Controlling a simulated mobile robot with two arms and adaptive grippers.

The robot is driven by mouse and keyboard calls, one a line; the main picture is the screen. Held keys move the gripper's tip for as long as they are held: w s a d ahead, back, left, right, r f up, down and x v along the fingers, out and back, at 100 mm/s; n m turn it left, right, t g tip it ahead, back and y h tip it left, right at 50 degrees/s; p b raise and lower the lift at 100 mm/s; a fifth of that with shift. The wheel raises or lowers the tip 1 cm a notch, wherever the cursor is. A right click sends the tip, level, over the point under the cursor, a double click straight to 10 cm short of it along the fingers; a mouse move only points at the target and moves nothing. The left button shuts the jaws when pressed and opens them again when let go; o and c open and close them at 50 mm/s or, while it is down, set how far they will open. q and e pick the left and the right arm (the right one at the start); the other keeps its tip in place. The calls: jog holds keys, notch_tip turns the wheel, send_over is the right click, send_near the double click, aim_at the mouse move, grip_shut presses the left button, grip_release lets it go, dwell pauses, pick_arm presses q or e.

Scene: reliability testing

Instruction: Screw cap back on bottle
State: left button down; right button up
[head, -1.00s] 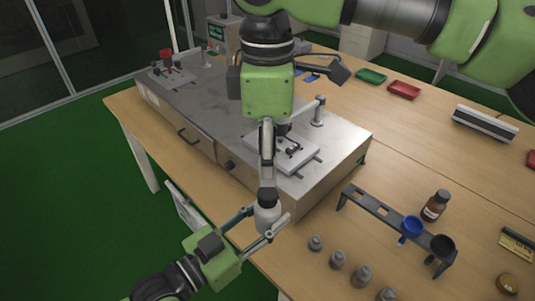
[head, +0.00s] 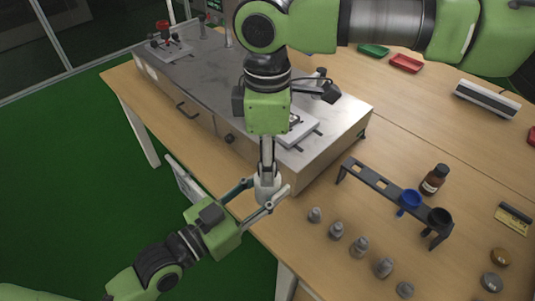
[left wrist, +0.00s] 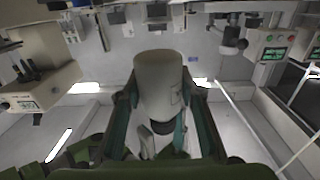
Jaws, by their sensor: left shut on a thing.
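A small white-grey bottle (head: 267,188) stands roughly upright between the fingers of my left gripper (head: 262,196), off the front edge of the table. The gripper is shut on it. In the left wrist view the bottle (left wrist: 160,85) shows large between two teal fingers. My right gripper (head: 267,165) comes straight down from above, its fingertips at the bottle's top. I see its fingers nearly edge-on, so their opening is unclear. The cap is not clearly visible; the fingers cover the bottle's mouth.
A black rack (head: 382,187) with a blue cup (head: 409,199) and a dark cup stands on the table. A brown bottle (head: 433,180) is beside it. Several small grey weights (head: 359,247) line the front edge. A metal test bench (head: 215,85) stands behind the grippers.

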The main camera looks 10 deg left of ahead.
grip_shut()
jog(key=shift+o, duration=0.9)
grip_release()
notch_tip(320, 180, up, 12)
